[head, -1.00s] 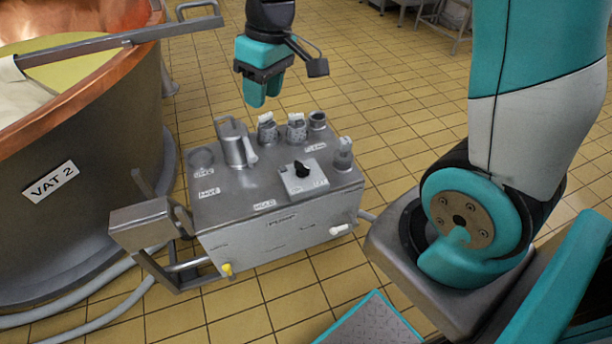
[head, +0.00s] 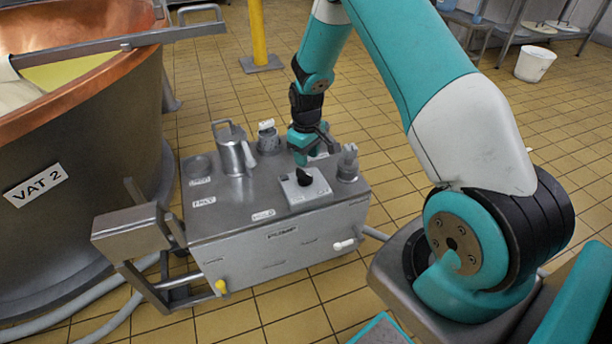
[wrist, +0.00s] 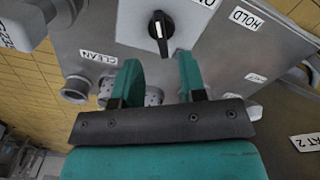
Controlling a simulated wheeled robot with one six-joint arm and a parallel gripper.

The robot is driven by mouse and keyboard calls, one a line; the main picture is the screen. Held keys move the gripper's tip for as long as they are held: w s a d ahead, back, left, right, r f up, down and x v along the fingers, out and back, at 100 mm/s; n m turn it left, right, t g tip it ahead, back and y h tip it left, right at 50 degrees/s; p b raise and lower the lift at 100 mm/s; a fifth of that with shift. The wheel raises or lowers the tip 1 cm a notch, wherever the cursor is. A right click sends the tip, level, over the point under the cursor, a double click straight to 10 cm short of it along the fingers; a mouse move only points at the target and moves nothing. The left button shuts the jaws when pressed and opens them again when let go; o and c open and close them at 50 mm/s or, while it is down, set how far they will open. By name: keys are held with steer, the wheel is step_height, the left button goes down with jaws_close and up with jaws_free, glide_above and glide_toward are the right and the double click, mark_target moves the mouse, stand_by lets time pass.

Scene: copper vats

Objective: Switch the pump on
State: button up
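The pump (head: 282,237) is a grey metal box labelled PUMP. A black rotary knob (head: 304,177) sits on a pale switch plate (head: 318,190) on its top. The knob also shows in the wrist view (wrist: 160,32), with a white mark along it and a partly cut-off label beside it. My gripper (head: 303,158) is above the pump top, just behind the knob, pointing down. In the wrist view its two teal fingers (wrist: 160,80) are apart with nothing between them. The knob appears beyond the fingertips, roughly centred between them, and apart from them.
A metal jug (head: 233,155) and several jars stand on the pump top; one jar (head: 348,165) is close right of the switch plate. VAT 2 (head: 80,150), copper-rimmed, is at the left. A yellow post (head: 258,35) and white bucket (head: 535,63) stand behind on open tiled floor.

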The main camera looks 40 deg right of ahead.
mark_target(306, 173)
step_height(306, 173, down, 7)
steer(key=shift+f+b, duration=0.1)
steer(key=shift+b, duration=0.25)
jaws_close()
